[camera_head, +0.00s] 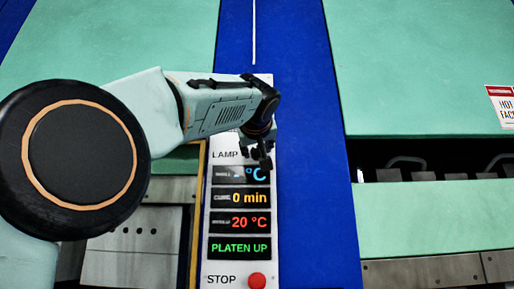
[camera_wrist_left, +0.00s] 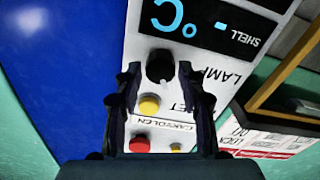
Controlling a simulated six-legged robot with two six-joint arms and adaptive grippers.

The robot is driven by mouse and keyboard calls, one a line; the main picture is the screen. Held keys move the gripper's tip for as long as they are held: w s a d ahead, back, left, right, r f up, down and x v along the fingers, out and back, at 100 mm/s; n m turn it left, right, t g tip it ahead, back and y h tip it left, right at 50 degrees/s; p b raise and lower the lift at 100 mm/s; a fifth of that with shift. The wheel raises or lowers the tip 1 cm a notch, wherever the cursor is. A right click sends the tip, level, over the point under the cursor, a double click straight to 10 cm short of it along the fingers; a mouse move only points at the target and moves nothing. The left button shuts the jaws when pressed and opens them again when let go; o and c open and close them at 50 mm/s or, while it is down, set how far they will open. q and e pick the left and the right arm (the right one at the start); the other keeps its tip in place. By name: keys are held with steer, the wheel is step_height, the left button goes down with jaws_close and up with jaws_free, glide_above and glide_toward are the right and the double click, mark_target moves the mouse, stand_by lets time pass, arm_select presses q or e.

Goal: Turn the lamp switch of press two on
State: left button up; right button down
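The lamp switch (camera_wrist_left: 160,64) is a round black knob beside the LAMP label on the white control panel (camera_wrist_left: 139,45); the left wrist view shows it upside down. In the head view my left gripper (camera_head: 260,155) covers the switch, to the right of the LAMP label (camera_head: 224,155). In the left wrist view the fingers of my left gripper (camera_wrist_left: 158,78) are apart, one on each side of the knob. I cannot tell whether they touch it. My right gripper is in neither view.
The panel has lit displays reading 0 min (camera_head: 241,198) and PLATEN UP (camera_head: 240,248), with a red STOP button (camera_head: 257,281) below. A yellow button (camera_wrist_left: 149,105) and a red one (camera_wrist_left: 139,144) lie near my fingers. A blue column (camera_head: 305,150) stands to the right.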

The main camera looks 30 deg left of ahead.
arm_select(q)
steer(key=shift+w+a, duration=0.1)
steer(key=c, duration=0.3)
steer(key=shift+f, duration=0.1)
jaws_close()
steer(key=shift+m, duration=0.3)
steer(key=m+p, duration=0.1)
steer(key=m, duration=0.5)
steer(key=shift+m+p, duration=0.45)
steer(key=shift+m, duration=2.25)
